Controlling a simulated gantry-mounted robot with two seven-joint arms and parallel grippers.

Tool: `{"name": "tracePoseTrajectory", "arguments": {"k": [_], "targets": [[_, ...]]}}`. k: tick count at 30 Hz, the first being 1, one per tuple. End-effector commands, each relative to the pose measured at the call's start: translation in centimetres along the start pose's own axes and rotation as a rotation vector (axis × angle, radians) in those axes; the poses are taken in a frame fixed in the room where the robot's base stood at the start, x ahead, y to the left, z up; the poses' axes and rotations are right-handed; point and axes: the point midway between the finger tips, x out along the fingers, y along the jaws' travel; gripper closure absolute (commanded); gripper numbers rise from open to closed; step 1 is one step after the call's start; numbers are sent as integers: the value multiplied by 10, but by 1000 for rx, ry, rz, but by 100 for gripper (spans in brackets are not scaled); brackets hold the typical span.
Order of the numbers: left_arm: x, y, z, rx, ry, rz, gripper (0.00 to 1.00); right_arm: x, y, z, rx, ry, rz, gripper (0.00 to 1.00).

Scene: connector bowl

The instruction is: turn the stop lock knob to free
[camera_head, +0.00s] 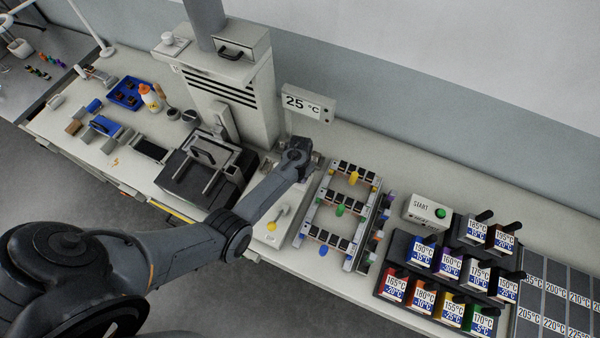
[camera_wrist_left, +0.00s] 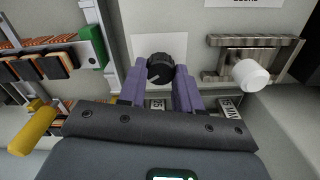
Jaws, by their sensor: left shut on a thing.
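The stop lock knob (camera_wrist_left: 160,68) is a round black knob on a pale plate, seen in the left wrist view. A light pointer mark shows on its lower left face. My left gripper (camera_wrist_left: 163,80) has its two purple fingers on either side of the knob and is shut on it. In the head view my left arm comes in from the left, and its gripper end (camera_head: 303,160) is at the machine beside the rack. The knob is hidden there by the arm. My right gripper is not in view.
Close by in the left wrist view are a white cylindrical knob (camera_wrist_left: 250,74) on a metal bracket, a yellow handle (camera_wrist_left: 32,130) and a green block (camera_wrist_left: 92,46). The connector rack (camera_head: 312,228), START box (camera_head: 426,212) and temperature-labelled blocks stand to the right.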

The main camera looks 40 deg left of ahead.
Motion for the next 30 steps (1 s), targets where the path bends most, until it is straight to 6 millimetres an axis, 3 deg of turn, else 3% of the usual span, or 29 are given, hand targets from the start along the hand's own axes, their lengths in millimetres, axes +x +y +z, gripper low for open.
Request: {"name": "tracePoseTrajectory", "arguments": {"k": [12,30], "targets": [[-2,0,0,-396,-1,2,97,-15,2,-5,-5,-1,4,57],[0,0,0,-896,-1,1,97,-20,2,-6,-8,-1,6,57]]}}
